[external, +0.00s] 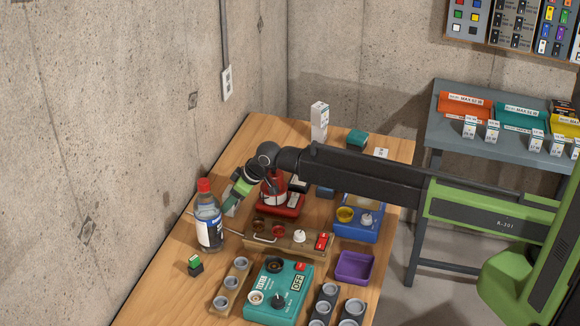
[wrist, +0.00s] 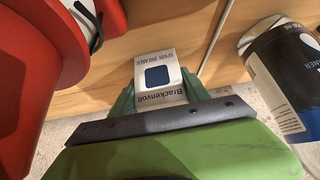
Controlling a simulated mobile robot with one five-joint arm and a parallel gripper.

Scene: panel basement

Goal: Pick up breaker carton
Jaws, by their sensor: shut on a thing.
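The breaker carton (wrist: 162,80), a small white box with a dark blue square and the words "Brackenvolt" and "spare breaker", sits between the green fingers in the wrist view. My gripper (wrist: 160,92) is shut on it. In the external view my gripper (external: 234,203) points down and left over the wooden bench, just right of a bottle with a red cap (external: 209,222). The carton is mostly hidden there behind the gripper. I cannot tell whether it touches the bench.
The bottle also stands close at the right in the wrist view (wrist: 280,75). A red device (external: 283,203) is close on the other side. A wooden board with knobs (external: 285,243), a teal box (external: 278,290) and a purple tray (external: 355,267) crowd the front. A concrete wall (external: 120,130) bounds the left.

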